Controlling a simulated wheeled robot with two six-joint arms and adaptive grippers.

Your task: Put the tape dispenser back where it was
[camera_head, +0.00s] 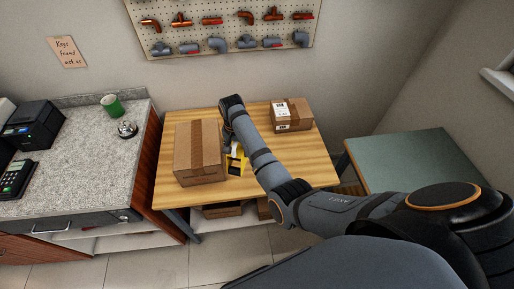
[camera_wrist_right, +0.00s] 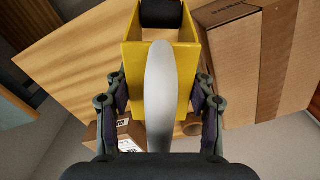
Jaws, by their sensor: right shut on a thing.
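In the head view a small part of the dispenser (camera_head: 236,161) shows beside my right forearm, just right of the large cardboard box; the gripper itself is mostly hidden behind the arm. I cannot tell whether the dispenser touches the wooden table (camera_head: 303,160). My left gripper is not in view.
A large cardboard box (camera_head: 199,153) stands close left of the dispenser. A smaller labelled box (camera_head: 291,115) stands at the table's back right. A counter (camera_head: 75,165) with a bell (camera_head: 127,129) and green cup (camera_head: 111,105) is left; a green-topped table (camera_head: 405,158) is right.

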